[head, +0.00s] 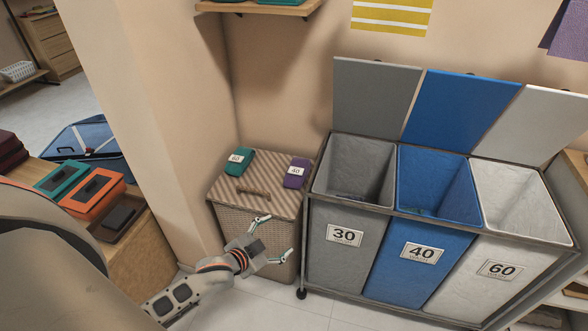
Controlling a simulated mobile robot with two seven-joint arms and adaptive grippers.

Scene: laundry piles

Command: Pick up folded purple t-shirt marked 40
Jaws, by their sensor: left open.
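A folded purple t-shirt (296,174) with a white label reading 40 lies on the striped lid of a wicker hamper (225,190), near its right back corner. A folded teal t-shirt (238,162) with a white label lies to its left on the same lid. My left gripper (280,236) is open and empty in front of the hamper, nearer the camera than the purple t-shirt and lower in the picture. It does not touch the t-shirt. My right gripper does not show.
A three-bin sorter stands right of the hamper, with a grey bin marked 30 (344,236), a blue bin marked 40 (420,255) and a white bin marked 60 (497,271), lids up. A wooden handle (254,189) lies on the hamper lid. A wall shelf (262,7) hangs above.

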